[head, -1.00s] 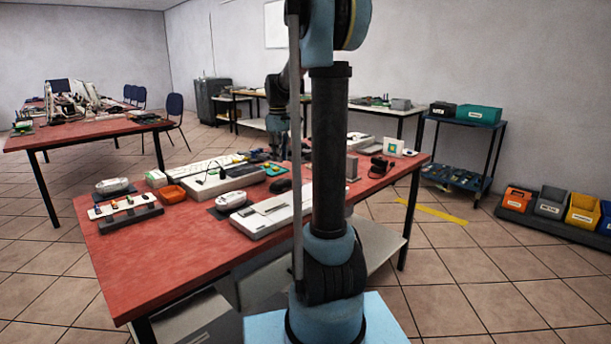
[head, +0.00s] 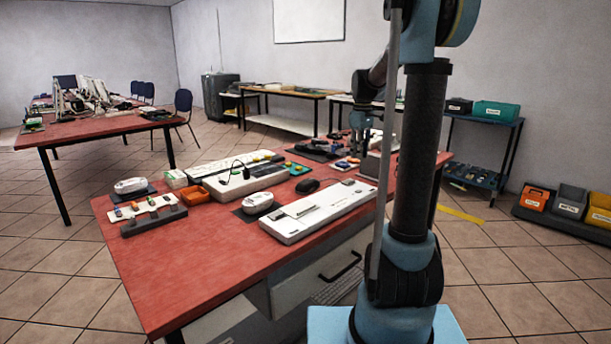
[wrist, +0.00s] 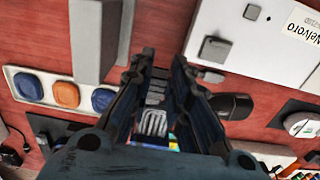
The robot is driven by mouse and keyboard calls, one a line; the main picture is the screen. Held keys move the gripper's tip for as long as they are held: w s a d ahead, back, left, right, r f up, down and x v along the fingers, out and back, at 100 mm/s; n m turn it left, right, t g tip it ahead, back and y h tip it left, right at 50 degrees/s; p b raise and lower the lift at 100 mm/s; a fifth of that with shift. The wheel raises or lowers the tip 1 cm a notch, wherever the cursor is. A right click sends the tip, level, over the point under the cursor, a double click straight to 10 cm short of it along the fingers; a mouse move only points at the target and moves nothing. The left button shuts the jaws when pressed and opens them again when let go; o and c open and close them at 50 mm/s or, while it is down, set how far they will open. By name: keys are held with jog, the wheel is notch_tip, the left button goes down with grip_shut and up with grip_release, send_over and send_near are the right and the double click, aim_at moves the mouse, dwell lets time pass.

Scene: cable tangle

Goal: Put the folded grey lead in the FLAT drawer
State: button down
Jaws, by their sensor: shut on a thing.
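My gripper (head: 357,150) is over the far right part of the red table in the head view. In the wrist view its dark fingers (wrist: 160,85) are shut on a small grey looped bundle, which looks like the folded grey lead (wrist: 152,122). The fingers hide part of it, and it cannot be made out in the head view. A pale drawer front (head: 300,284) with a black handle (head: 340,264) is under the table's near right edge. No FLAT label can be read, and I cannot tell whether this is the FLAT drawer.
The red table (head: 200,280) holds a long white device (head: 325,212), a black mouse (head: 307,186), an orange tray (head: 194,195) and white rounded devices. The table's near left part is clear. A shelf cart (head: 480,180) and bins (head: 570,201) stand at the right.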

notch_tip(320, 180, down, 10)
dwell(0.9)
jog(key=c, duration=1.8)
grip_release()
